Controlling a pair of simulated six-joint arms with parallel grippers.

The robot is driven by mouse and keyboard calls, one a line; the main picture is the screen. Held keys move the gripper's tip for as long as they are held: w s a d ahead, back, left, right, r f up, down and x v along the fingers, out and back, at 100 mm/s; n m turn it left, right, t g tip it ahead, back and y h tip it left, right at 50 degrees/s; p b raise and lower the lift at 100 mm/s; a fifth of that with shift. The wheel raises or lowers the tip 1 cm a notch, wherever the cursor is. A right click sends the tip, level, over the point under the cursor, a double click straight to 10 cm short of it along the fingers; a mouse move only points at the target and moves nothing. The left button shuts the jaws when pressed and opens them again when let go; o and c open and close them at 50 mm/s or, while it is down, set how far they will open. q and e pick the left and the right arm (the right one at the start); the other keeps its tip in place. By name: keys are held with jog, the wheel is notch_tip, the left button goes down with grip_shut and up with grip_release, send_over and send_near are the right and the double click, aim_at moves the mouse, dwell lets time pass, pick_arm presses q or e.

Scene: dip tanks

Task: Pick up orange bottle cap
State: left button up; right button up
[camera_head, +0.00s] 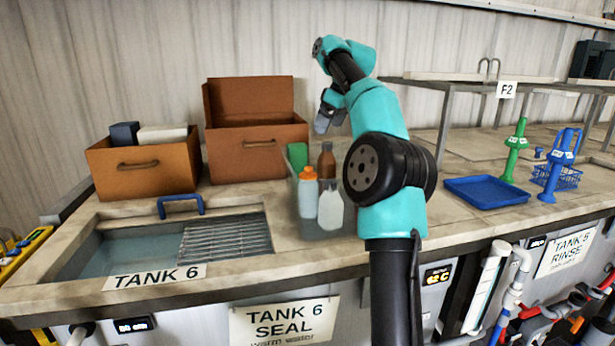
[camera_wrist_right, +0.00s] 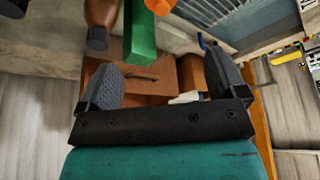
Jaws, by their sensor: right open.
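The orange bottle cap (camera_head: 308,172) sits on a pale blue bottle (camera_head: 308,198) in a clear bin on the counter. Part of the cap shows at the top edge of the right wrist view (camera_wrist_right: 160,5). My right gripper (camera_head: 324,122) is above and behind the bottles in the head view, apart from the cap. In the right wrist view its two dark fingers (camera_wrist_right: 162,78) are spread wide with nothing held between them. My left gripper is in neither view.
A brown bottle (camera_head: 326,160), a green item (camera_head: 297,155) and a white bottle (camera_head: 331,210) crowd around the capped bottle. Brown boxes (camera_head: 257,150) stand at the left back. Tank 6 (camera_head: 120,255) is at the front left; a blue tray (camera_head: 486,192) lies right.

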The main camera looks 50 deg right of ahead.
aim_at(309, 167)
jog(key=x, duration=1.2)
jog(key=shift+w+f, duration=0.1)
jog(key=shift+x, duration=2.5)
jog(key=shift+a, duration=0.15)
jog(key=shift+c, duration=0.5)
jog(key=c, duration=0.9)
jog(key=shift+o, duration=0.2)
jog(key=shift+r, duration=5)
